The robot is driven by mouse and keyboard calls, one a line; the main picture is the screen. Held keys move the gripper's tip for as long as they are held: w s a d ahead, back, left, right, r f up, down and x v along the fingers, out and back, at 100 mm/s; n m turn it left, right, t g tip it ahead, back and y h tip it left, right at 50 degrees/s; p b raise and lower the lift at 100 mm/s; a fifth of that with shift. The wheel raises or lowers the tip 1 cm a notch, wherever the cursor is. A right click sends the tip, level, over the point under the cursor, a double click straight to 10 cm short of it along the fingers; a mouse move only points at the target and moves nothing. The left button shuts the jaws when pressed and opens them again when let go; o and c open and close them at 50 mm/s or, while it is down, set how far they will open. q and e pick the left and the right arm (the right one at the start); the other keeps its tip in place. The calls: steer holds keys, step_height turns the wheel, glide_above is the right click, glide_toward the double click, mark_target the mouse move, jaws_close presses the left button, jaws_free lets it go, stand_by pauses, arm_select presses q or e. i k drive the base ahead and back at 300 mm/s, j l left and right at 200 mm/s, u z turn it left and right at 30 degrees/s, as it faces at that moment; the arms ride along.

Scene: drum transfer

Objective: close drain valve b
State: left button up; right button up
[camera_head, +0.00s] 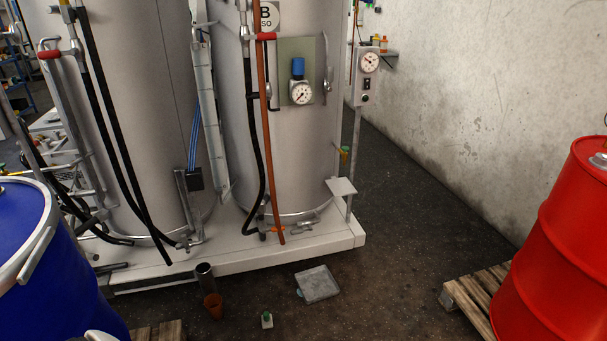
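Tank B (290,140), a pale upright cylinder with a "B" label (267,15), stands on a white plinth in the middle. Low at its front, near the plinth, is a small valve fitting with an orange part (278,229), which I take to be drain valve b. A grey metal piece (300,228) lies beside it. The fitting is too small to tell whether the valve is open or shut. An orange pipe and a black hose (249,140) come down close to it.
A blue drum (25,260) stands front left and a red drum (560,240) on a wooden pallet (462,300) at right. Floor right of the plinth is clear.

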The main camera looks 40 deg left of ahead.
mark_target(300, 230)
steer(key=i+j+u, duration=0.2)
steer(key=u, duration=0.25)
steer(key=i+j+u, duration=0.1)
steer(key=i+u, duration=0.65)
steer(key=u, duration=0.2)
steer(key=i+z, duration=0.1)
steer(key=i, duration=0.05)
